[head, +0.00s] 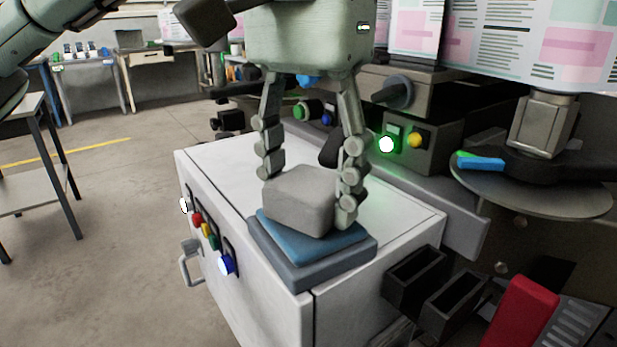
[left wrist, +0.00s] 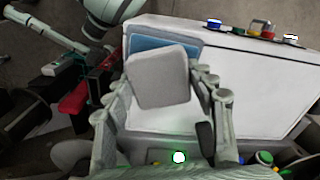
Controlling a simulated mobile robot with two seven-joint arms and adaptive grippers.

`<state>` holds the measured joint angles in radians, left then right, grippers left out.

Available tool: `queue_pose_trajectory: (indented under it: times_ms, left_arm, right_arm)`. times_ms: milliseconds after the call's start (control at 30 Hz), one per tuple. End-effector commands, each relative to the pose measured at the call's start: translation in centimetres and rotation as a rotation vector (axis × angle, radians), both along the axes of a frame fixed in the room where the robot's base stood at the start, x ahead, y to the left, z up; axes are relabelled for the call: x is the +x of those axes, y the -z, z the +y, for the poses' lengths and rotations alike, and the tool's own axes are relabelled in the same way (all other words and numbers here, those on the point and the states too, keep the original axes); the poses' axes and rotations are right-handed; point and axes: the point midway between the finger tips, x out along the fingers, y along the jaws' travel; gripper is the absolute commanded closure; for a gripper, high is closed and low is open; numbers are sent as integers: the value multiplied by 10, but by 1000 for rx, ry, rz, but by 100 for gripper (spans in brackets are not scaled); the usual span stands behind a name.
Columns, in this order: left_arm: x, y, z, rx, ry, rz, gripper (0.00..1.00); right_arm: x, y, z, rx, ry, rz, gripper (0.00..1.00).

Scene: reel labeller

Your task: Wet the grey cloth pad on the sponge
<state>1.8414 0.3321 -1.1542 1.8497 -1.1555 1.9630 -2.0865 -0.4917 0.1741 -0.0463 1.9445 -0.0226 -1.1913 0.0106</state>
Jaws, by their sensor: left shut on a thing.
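The grey cloth pad (head: 300,200) is a rounded block held between the fingers of my left gripper (head: 308,185). It is right over the blue sponge (head: 345,240), which lies in a dark tray (head: 312,270) on the front corner of the white cabinet. The pad looks to be on or just above the sponge; I cannot tell if they touch. In the left wrist view the pad (left wrist: 158,76) covers much of the sponge (left wrist: 150,43), and my left gripper (left wrist: 160,90) is shut on the pad. My right gripper is not identifiable in either view.
The white cabinet (head: 215,165) has coloured buttons and a handle on its side. Black open bins (head: 415,275) and a red part (head: 523,312) are at the right. A round plate (head: 560,200) and a control box with a lit green button (head: 386,144) stand behind.

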Motion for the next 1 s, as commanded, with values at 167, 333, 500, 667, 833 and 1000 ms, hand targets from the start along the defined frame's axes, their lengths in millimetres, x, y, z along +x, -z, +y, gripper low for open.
queue_pose_trajectory:
  times_ms: [167, 333, 500, 667, 833, 1000]
  left_arm:
    - [0, 3, 0, 0, 0, 0, 68]
    - [0, 5, 0, 0, 0, 0, 68]
    - [0, 7, 0, 0, 0, 0, 68]
    - [0, 6, 0, 1, 0, 1, 68]
    - [0, 7, 0, 1, 1, 1, 68]
    - [0, 8, 0, 0, 1, 2, 68]
  right_arm:
    - [0, 2, 0, 0, 0, 0, 60]
    - [0, 3, 0, 0, 0, 0, 60]
    - [0, 5, 0, 0, 0, 0, 60]
    - [0, 4, 0, 0, 0, 0, 60]
    - [0, 5, 0, 0, 0, 0, 60]
    - [0, 5, 0, 0, 0, 0, 60]
